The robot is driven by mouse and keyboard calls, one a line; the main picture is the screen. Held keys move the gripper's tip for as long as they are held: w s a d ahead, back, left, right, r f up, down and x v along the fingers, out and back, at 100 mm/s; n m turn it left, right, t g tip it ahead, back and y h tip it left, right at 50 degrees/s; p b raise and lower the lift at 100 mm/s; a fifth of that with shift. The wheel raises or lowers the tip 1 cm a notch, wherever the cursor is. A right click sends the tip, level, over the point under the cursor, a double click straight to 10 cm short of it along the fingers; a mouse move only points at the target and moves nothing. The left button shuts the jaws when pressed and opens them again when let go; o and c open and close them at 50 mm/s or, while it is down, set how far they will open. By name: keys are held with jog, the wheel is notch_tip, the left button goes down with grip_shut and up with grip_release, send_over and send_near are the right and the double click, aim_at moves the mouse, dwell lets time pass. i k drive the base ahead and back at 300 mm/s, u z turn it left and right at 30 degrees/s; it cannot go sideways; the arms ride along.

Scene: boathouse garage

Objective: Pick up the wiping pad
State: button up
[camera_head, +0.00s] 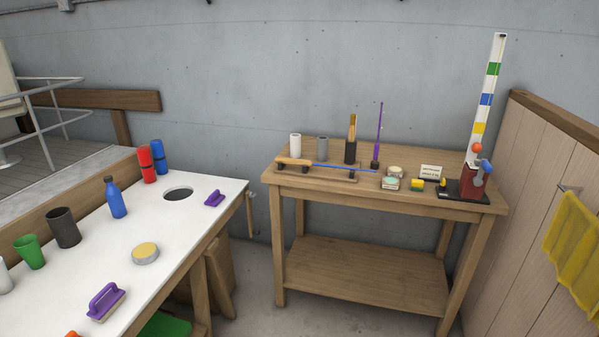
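A pad with a purple handle and a pale base (105,302) lies on the white-topped table at lower left. A smaller purple piece (214,198) lies near that table's right edge; its details are too small to tell. My gripper is not in view.
The white table (174,234) has a round hole and holds a blue bottle (116,198), cups, red and blue cylinders and a round tin (145,253). The wooden workbench (398,203) holds jars, brushes and a striped post (486,97). Some floor shows between the tables.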

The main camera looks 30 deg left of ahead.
aim_at(215, 198)
jog(key=u, duration=0.2)
jog(key=i, duration=1.75)
jog(key=u, duration=1.1)
jog(key=i, duration=1.05)
jog(key=u, duration=1.85)
jog(key=i, duration=1)
jog(key=u, duration=0.5)
